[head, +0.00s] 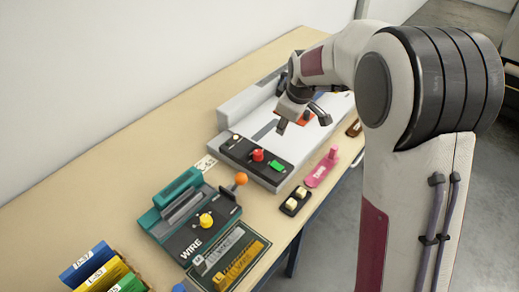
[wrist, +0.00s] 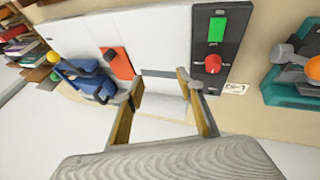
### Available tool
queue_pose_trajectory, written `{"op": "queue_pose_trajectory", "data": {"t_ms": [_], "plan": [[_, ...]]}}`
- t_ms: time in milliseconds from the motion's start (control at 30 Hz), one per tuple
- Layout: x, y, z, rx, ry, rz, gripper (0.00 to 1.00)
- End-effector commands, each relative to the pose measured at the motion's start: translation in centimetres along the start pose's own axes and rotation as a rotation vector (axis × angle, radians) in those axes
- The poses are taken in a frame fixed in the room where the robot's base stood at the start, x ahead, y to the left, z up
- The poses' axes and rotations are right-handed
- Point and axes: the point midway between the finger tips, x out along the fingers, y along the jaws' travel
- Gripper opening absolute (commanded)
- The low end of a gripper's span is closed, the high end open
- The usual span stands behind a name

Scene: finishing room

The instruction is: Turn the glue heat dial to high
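The white and grey binding machine (head: 262,98) stands on the bench with a dark control panel (head: 238,150) along its front end. The panel carries a round red dial (head: 257,155), a green switch (head: 276,166) and a whitish knob (head: 236,138). In the wrist view the red dial (wrist: 213,64) has marks around it, too small to read; the green switch (wrist: 214,28) is above it. I cannot tell which marking is high. My gripper (head: 302,121) is open and empty above the machine, beyond the panel. In the wrist view my gripper (wrist: 160,82) has the dial just right of its right finger.
A teal wire-binding machine (head: 196,215) with a yellow knob and an orange-ball lever (head: 240,178) stands nearer. A pink tool (head: 322,170) and a dark tray with cream blocks (head: 296,200) lie by the bench edge. A small label (wrist: 236,88) lies beside the panel.

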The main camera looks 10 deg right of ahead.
Motion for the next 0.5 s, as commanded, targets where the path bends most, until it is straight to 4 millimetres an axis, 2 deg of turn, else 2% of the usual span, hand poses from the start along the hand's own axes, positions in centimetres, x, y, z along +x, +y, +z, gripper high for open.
{"op": "queue_pose_trajectory", "data": {"t_ms": [300, 500], "plan": [[-0.7, -5.4, -1.5, 0.193, 0.032, -0.212, 0.38], [-1.2, -7.5, -1.9, 0.221, 0.035, -0.296, 0.38]]}}
